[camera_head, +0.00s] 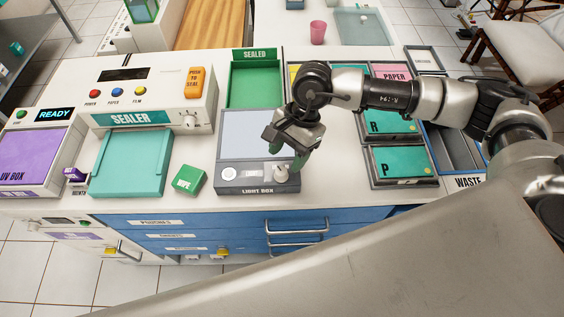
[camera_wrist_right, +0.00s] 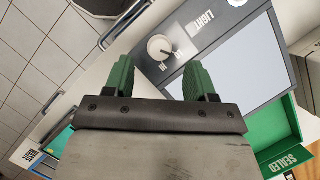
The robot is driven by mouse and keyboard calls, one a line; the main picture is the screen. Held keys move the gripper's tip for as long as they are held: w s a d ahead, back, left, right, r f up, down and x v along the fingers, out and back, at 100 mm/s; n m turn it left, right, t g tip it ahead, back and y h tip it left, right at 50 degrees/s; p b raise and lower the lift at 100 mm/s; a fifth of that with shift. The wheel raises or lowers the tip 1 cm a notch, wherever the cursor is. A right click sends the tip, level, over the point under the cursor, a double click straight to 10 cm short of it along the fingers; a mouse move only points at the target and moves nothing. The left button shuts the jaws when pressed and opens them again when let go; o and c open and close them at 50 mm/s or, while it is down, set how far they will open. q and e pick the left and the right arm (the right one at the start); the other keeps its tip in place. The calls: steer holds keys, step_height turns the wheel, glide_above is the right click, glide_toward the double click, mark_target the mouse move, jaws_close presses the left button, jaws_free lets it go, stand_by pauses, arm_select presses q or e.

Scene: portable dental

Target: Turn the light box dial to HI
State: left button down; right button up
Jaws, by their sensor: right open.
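The light box (camera_head: 228,190) is a dark grey unit with a pale screen (camera_head: 246,133) at the front of the white counter. Its white dial (camera_head: 281,172) sits at the right of its front panel. My right gripper (camera_head: 288,158) has green fingers and hangs just above the dial. In the wrist view its fingers (camera_wrist_right: 158,78) are apart with nothing between them. My left gripper is not in view.
A green wipe box (camera_head: 189,180) and the teal sealer tray (camera_head: 129,163) stand left of the light box. A green sealed bin (camera_head: 256,85) is behind it. Teal trays (camera_head: 402,164) and the waste bin are to the right. Blue drawers (camera_head: 225,232) with handles are below the counter edge.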

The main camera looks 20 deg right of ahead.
mark_target(281, 171)
steer(key=shift+p+x, duration=0.4)
steer(key=shift+x, duration=1.8)
steer(key=shift+c, duration=0.3)
steer(key=c, duration=0.8)
steer(key=m+b, duration=0.1)
steer(key=m+t+b, duration=0.1)
steer(key=m+b, duration=0.1)
steer(key=shift+f+y, duration=0.2)
steer(key=shift+y, duration=0.1)
steer(key=m+t+b, duration=0.2)
steer(key=m+b, duration=0.3)
steer(key=shift+s+b, duration=0.1)
steer(key=shift+b, duration=0.2)
steer(key=shift+r+m+t+b, duration=0.1)
steer(key=shift+m+t+b, duration=0.3)
steer(key=shift+m+b, duration=0.6)
steer(key=shift+r+m+t+b, duration=0.15)
steer(key=shift+m+t+b, duration=0.25)
steer(key=shift+m+b, duration=0.55)
